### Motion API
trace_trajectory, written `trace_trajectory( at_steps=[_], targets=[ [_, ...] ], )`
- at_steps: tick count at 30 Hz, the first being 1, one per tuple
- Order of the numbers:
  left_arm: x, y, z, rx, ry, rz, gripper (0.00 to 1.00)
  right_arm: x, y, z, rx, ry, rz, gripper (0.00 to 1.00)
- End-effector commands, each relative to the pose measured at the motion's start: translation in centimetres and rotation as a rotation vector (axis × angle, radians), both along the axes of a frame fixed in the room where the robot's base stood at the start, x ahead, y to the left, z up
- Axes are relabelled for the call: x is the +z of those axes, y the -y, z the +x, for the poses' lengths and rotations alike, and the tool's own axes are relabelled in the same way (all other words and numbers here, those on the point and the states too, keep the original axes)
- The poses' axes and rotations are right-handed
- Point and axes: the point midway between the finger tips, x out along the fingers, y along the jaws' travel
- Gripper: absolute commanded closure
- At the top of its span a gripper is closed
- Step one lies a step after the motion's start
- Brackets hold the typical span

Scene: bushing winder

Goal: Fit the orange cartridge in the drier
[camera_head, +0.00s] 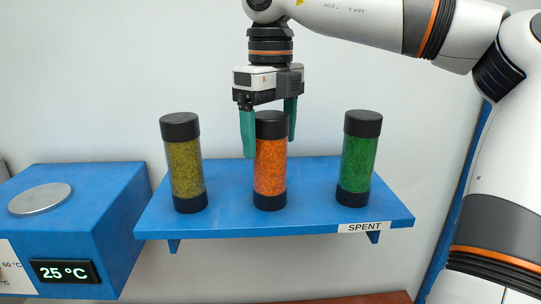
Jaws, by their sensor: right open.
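The orange cartridge (270,166), clear with black caps, stands upright in the middle of a blue wall shelf (314,207). My right gripper (269,140) comes down over it from above. Its green fingers are open, one to each side of the upper part of the cartridge; I cannot tell whether they touch it. A blue box (100,200) with a 25 °C display and a round silver disc on top stands at the left; it may be the drier. My left gripper is not in view.
A yellow-olive cartridge (185,167) stands to the left on the shelf and a green cartridge (358,162) to the right, above a "SPENT" label (365,227). Free gaps lie between the cartridges. A wall is close behind.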

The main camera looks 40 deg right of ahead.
Motion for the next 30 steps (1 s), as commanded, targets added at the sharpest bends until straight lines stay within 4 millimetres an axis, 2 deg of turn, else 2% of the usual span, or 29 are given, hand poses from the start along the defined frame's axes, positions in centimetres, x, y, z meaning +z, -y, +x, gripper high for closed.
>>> trace_trajectory(
  at_steps=[4, 5, 18, 26, 30],
  targets=[
    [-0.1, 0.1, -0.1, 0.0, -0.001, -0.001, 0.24, 0.0, 0.0, 0.0, -0.001, 0.0, 0.0, 0.21],
    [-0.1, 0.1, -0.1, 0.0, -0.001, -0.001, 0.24, 0.0, 0.0, 0.0, -0.001, 0.0, 0.0, 0.24],
    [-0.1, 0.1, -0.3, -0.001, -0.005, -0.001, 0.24, 0.1, 0.0, 0.0, -0.001, 0.001, -0.001, 0.94],
    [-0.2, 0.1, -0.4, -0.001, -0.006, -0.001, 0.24, 0.2, 0.0, 0.0, -0.001, 0.001, -0.001, 0.94],
    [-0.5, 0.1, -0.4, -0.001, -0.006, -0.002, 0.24, 1.1, 0.0, 0.1, -0.004, 0.004, -0.002, 0.94]
  ],
)
